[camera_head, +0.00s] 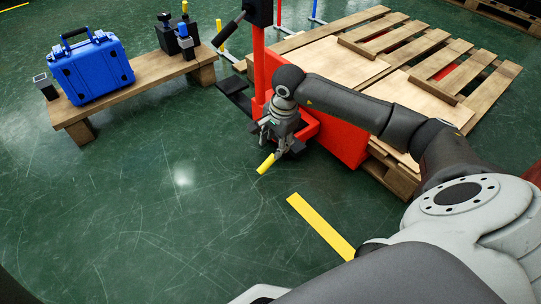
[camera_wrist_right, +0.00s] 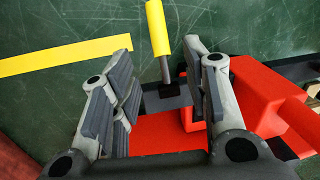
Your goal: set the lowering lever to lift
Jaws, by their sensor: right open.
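The lowering lever is a short dark rod with a yellow grip (camera_head: 266,164), sticking out low at the front of the red lifting truck (camera_head: 342,143). In the right wrist view the yellow grip (camera_wrist_right: 158,27) stands upright in the picture, just beyond the gap between my fingertips, with its rod (camera_wrist_right: 165,70) below it. My right gripper (camera_head: 276,143) is open and empty, over the truck's base close to the lever. Its two fingers (camera_wrist_right: 160,62) show apart in the wrist view. I cannot tell whether a finger touches the lever. My left gripper is not in view.
A wooden pallet (camera_head: 450,100) lies behind the truck. A wooden bench (camera_head: 150,72) at the left holds a blue case (camera_head: 92,70) and small dark devices. The truck's black tiller (camera_head: 229,30) leans left above. Green floor with a yellow stripe (camera_head: 320,226) is clear in front.

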